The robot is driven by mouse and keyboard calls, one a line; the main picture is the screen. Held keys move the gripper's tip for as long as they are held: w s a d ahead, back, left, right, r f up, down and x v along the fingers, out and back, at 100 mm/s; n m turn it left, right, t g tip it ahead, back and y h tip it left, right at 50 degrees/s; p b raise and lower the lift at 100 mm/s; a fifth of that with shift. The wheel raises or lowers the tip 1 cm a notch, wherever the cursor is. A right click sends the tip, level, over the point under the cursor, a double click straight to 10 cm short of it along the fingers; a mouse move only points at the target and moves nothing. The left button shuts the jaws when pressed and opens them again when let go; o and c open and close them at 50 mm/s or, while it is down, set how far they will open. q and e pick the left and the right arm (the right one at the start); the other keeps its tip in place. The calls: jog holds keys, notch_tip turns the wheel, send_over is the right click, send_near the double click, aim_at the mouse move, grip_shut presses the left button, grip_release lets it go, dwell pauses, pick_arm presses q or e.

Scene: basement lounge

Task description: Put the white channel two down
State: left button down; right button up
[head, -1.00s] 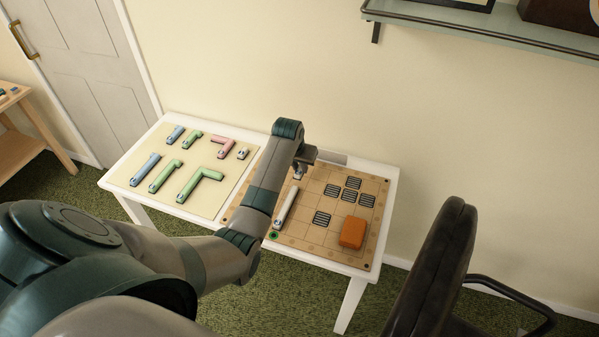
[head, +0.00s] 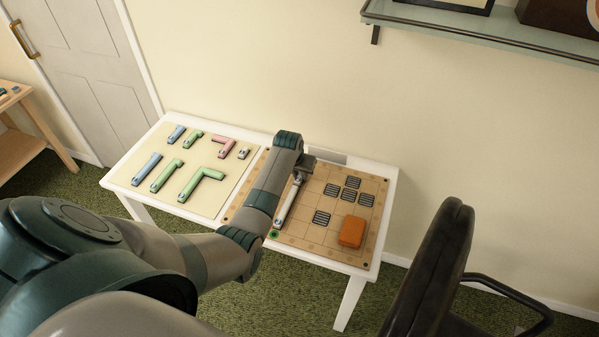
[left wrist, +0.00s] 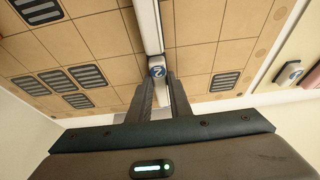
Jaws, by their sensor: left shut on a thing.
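The white channel (head: 287,205) is a long straight pale piece over the left part of the tan square-marked board (head: 300,233). In the left wrist view the channel (left wrist: 149,25) runs away from my fingers, with a round dark-blue mark near its close end. My left gripper (head: 300,178) is shut on that close end, and its fingers (left wrist: 160,88) show on either side of it. I cannot tell whether the channel touches the board. My right gripper is not in view.
An orange block (head: 352,232) and several dark slotted tiles (head: 321,218) are on the board's right part. A pale mat (head: 155,199) left of it holds blue, green and pink pieces. A black chair (head: 436,265) stands at front right.

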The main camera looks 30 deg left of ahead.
pick_arm(q)
jog(key=c, duration=1.6)
grip_release()
jog(key=shift+f, duration=0.1)
jog(key=shift+r, duration=0.2)
jog(key=shift+s+r, duration=0.15)
jog(key=shift+r, duration=0.35)
jog(key=b+v, duration=0.1)
jog(key=v, duration=1)
jog(key=shift+s+f+b, duration=0.1)
jog(key=shift+b, duration=0.2)
